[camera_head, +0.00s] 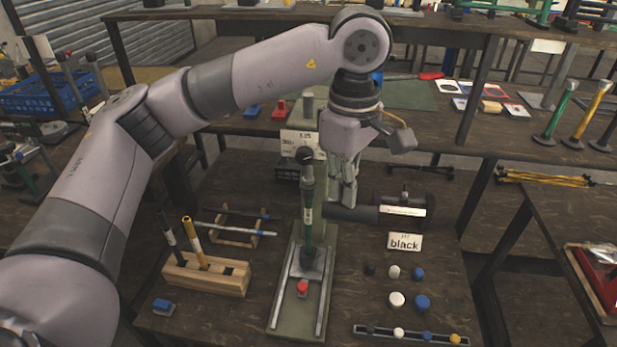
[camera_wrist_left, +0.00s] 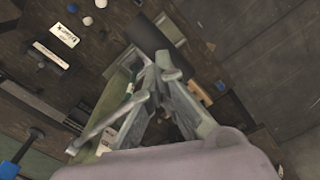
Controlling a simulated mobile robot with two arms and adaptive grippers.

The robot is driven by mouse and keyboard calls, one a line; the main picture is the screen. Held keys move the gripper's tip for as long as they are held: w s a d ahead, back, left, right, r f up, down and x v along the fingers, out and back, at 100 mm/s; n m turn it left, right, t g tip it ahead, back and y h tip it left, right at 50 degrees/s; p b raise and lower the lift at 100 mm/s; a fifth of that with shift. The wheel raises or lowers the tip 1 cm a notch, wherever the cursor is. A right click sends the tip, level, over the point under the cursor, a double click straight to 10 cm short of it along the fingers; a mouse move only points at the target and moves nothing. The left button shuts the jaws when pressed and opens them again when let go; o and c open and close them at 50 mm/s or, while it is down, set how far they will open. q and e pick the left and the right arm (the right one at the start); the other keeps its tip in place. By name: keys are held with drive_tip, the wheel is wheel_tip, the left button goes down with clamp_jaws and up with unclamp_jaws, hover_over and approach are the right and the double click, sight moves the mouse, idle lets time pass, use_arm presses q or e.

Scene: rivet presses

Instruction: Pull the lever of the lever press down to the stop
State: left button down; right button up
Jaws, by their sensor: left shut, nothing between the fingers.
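The lever press has a long pale green base (camera_head: 282,318) with two light rails, on the dark bench. A small red-topped piece (camera_head: 302,288) sits on the base in front of the lever. My right gripper is not in view.
A wooden block (camera_head: 205,275) with upright handles stands left of the press. A dark cylinder device (camera_head: 403,211) lies right of the gripper, behind a "black" card (camera_head: 405,242). Several knobs and a slotted strip (camera_head: 380,331) lie front right.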

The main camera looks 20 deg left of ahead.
use_arm(q)
wheel_tip(320, 180, up, 2)
drive_tip(key=shift+s+r+p, duration=0.1)
drive_tip(key=shift+r+p, duration=0.1)
drive_tip(key=shift+p, duration=0.1)
drive_tip(key=w+a+r+p, duration=0.1)
drive_tip(key=w+r+p, duration=0.3)
drive_tip(key=r+p, duration=0.8)
wheel_tip(320, 180, up, 4)
drive_tip(key=shift+r+p, duration=0.1)
drive_tip(key=shift+p, duration=0.25)
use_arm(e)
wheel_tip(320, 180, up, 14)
use_arm(q)
drive_tip(key=shift+w+a, duration=0.1)
drive_tip(key=shift+w, duration=0.05)
